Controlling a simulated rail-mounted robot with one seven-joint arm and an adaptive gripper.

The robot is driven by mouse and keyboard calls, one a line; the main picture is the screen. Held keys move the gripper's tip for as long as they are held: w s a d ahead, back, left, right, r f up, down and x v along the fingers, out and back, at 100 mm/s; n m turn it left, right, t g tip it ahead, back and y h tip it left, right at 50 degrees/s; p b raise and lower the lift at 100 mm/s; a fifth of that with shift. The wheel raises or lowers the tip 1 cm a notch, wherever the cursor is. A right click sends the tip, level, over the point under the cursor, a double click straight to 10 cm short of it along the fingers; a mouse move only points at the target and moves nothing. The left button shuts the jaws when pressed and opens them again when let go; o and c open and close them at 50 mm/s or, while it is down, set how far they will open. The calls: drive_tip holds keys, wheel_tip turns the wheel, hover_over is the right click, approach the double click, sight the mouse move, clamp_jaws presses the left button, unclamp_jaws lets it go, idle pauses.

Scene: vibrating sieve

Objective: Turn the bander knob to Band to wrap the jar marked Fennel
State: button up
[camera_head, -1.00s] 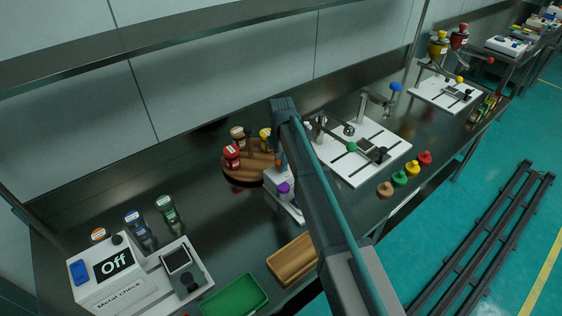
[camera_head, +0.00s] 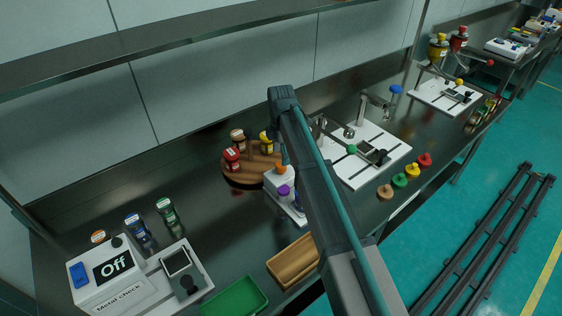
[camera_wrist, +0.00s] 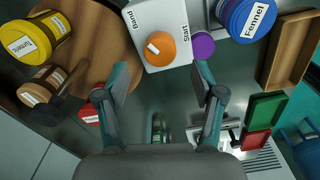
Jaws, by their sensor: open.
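The bander is a white box (camera_wrist: 165,12) marked Band and Start, with an orange knob (camera_wrist: 160,48) and a purple button (camera_wrist: 202,46). A pale mark sits on the left of the knob in the wrist view. In the head view the bander's orange knob (camera_head: 281,168) shows just left of my arm. The Fennel jar (camera_wrist: 247,18), with a blue side and white label, lies at the top right of the wrist view, beyond the purple button. My gripper (camera_wrist: 160,85) is open and empty, its fingers apart below the knob in the picture. The head view hides it behind my arm.
A round wooden turntable (camera_head: 245,178) with several jars stands left of the bander; the yellow Turmeric jar (camera_wrist: 35,38) is on it. A wooden tray (camera_head: 292,262) and green tray (camera_head: 235,298) lie in front. A metal check machine (camera_head: 115,275) reads Off.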

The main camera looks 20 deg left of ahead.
wheel_tip(320, 180, up, 7)
idle(0.3)
